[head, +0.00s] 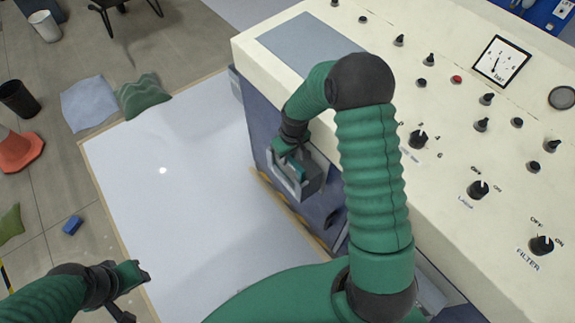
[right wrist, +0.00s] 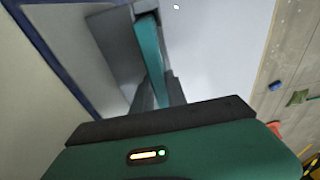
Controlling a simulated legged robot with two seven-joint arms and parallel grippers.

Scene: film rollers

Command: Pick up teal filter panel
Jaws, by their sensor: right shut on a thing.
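The teal filter panel (right wrist: 150,50) shows as a narrow teal strip running away from my right gripper (right wrist: 158,105) in the right wrist view. Grey parts lie along its side. In the head view a small part of the panel (head: 299,165) shows beside a grey bracket-like piece (head: 316,178) at the cabinet's side. My right gripper (head: 291,158) is shut on the panel; its fingertips are partly hidden. Whether the panel touches the grey piece, I cannot tell. My left gripper (head: 128,289) is empty at the lower left, with its fingers apart.
The cream control console (head: 330,45) with knobs and a gauge (head: 502,62) fills the right side. A white floor sheet (head: 185,190) lies clear left of it. Cushions (head: 88,103), an orange cone (head: 18,152) and a small blue block (head: 73,225) lie farther left.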

